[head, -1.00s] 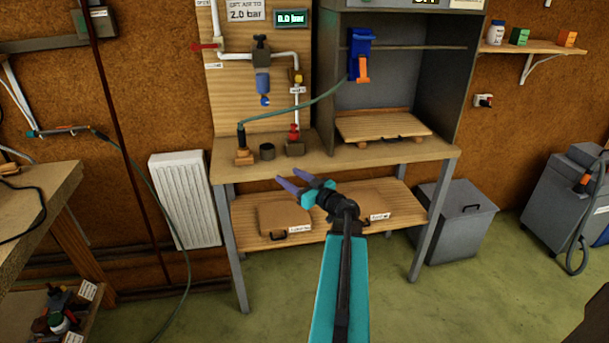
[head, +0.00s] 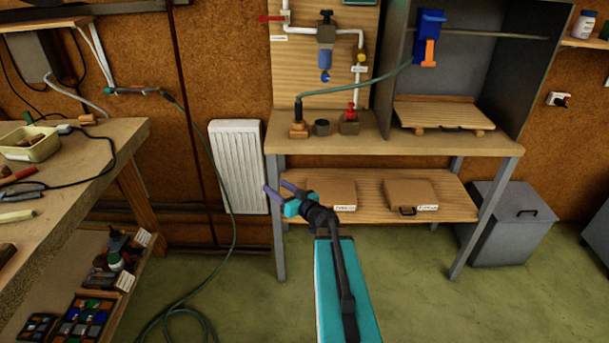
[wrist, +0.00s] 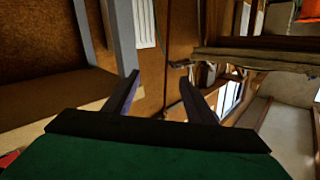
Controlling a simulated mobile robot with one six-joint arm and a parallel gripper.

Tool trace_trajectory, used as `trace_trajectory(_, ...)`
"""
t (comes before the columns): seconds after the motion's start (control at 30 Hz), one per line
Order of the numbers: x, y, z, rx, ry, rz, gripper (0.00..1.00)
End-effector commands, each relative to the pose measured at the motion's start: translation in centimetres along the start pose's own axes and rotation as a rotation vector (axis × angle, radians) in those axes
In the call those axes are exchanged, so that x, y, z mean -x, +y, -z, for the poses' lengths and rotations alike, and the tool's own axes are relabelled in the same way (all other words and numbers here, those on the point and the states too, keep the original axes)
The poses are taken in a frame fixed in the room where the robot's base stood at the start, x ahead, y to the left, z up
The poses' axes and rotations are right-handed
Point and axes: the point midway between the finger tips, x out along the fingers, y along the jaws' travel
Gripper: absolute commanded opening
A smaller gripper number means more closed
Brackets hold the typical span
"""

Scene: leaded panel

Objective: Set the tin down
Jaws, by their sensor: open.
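My gripper (head: 276,187) is open with nothing between its purple fingers. It is in front of the workbench, near its left front leg, at about the height of the lower shelf. In the wrist view the two fingers (wrist: 160,78) stand apart, with only background between them. A small dark round pot (head: 322,127), which may be the tin, stands upright on the workbench top (head: 375,148), between a wooden block with a hose fitting and a red-topped valve. It is well apart from my gripper. I cannot make out a tin in the wrist view.
A wooden bench (head: 85,165) at left holds a yellowish tray (head: 30,145) and tools. A green hose (head: 228,240) trails down to the floor. A white radiator (head: 238,165) is on the wall, a grey bin (head: 512,225) at right. The floor in front is clear.

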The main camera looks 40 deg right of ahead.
Motion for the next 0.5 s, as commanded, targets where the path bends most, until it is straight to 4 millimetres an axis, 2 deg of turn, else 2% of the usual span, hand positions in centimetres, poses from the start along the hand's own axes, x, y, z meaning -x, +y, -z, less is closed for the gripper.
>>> trace_trajectory(0.03, -0.8, -1.6, -1.4, -0.014, -0.013, 0.003, 0.51)
trace_trajectory(0.23, -3.0, -6.0, -6.7, -0.058, -0.065, -0.024, 0.51)
trace_trajectory(0.37, -3.7, -8.5, -10.5, -0.08, -0.115, -0.062, 0.51)
trace_trajectory(0.5, -3.8, -10.9, -15.2, -0.097, -0.19, -0.12, 0.51)
